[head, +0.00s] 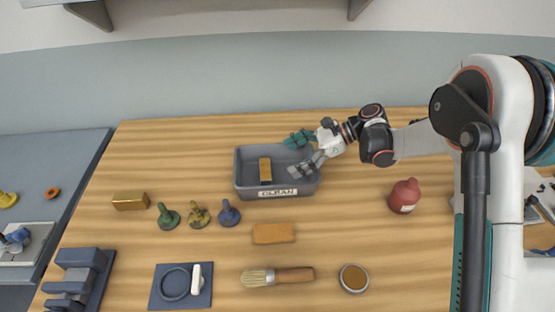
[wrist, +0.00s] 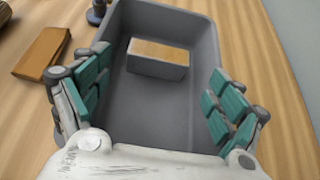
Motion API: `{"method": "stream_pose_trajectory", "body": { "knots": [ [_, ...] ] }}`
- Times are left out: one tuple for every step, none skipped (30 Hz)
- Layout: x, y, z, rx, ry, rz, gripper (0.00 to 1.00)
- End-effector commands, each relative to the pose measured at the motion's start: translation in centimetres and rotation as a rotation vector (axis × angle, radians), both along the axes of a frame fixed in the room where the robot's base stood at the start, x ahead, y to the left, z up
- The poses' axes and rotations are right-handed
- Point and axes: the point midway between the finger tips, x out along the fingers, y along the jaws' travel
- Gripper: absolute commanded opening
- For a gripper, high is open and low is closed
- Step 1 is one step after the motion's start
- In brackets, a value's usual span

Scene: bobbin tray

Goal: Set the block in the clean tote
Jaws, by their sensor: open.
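The grey tote (head: 243,191) with the CLEAN label stands in the middle of the table. A block (head: 265,170) with a golden-brown top lies inside it, left of its middle in the head view. In the wrist view the same block (wrist: 158,59) shows grey sides and rests on the floor of the tote (wrist: 205,35). My gripper (head: 302,152) is over the right end of the tote, fingers spread to either side. In the wrist view my gripper (wrist: 160,85) is open and empty, and the block lies apart beyond its fingertips.
A brown block (head: 273,233) lies in front of the tote. A gold bar (head: 130,200) and several knobbed pieces (head: 199,217) stand to the left. A brush (head: 278,277), a round tin (head: 354,278) and a red bottle (head: 404,196) are in front and to the right.

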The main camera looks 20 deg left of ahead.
Motion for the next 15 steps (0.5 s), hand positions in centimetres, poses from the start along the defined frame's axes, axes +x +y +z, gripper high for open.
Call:
{"method": "stream_pose_trajectory", "body": {
  "knots": [
    [0.4, -0.6, 0.5, 0.0, 0.0, -0.002, 0.87],
    [0.5, -0.9, 0.7, 0.0, 0.0, -0.001, 0.87],
    [0.7, -1.2, 0.9, 0.0, 0.0, -0.001, 0.87],
    [0.8, -1.4, 1.0, 0.0, 0.001, 0.0, 0.87],
    [0.9, -1.6, 1.1, 0.0, 0.001, 0.0, 0.87],
    [1.0, -1.8, 1.2, 0.0, 0.001, 0.0, 0.87],
    [1.1, -1.9, 1.2, 0.0, 0.0, 0.0, 0.87],
    [1.1, -1.9, 1.3, 0.0, 0.0, 0.0, 0.87],
    [1.1, -2.0, 1.3, 0.0, 0.0, 0.0, 0.87],
    [1.1, -2.0, 1.3, 0.0, 0.0, 0.0, 0.87],
    [1.1, -2.0, 1.3, 0.0, 0.0, 0.0, 0.87],
    [1.1, -2.0, 1.3, 0.0, 0.0, 0.0, 0.87],
    [1.1, -2.0, 1.3, 0.0, 0.0, 0.0, 0.87],
    [1.1, -2.0, 1.3, 0.0, 0.0, 0.0, 0.87],
    [1.1, -2.0, 1.3, 0.0, 0.0, 0.0, 0.87]
  ]
}}
